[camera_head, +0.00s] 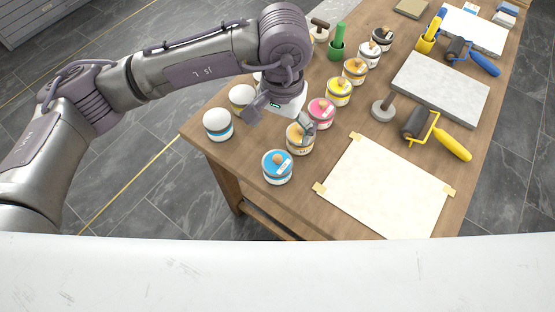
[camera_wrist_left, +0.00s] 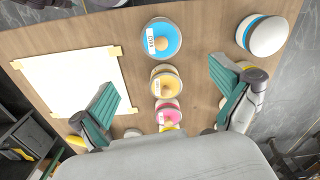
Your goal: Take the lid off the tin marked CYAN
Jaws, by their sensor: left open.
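A tin with a bright blue lid (camera_head: 277,163) stands nearest me on the bench's left part. Its lid has a wooden knob and a white tag too small to read. It also shows at the top of the left wrist view (camera_wrist_left: 147,52). A white-topped tin with a blue band (camera_head: 217,120) stands to its left. My left gripper (camera_head: 280,116) is open and empty, above the row of tins, by the orange-yellow tin (camera_head: 299,144) behind the blue-lidded one. In the left wrist view its fingers (camera_wrist_left: 164,77) are spread wide, with nothing between them in grip. My right gripper is out of view.
A pink-lidded tin (camera_head: 321,113) and several more tins run back in a row. Another white-topped tin (camera_head: 242,96) stands left. A taped paper sheet (camera_head: 385,190) lies right of the tins. A yellow-handled roller (camera_head: 451,145) and a grey slab (camera_head: 440,87) lie beyond.

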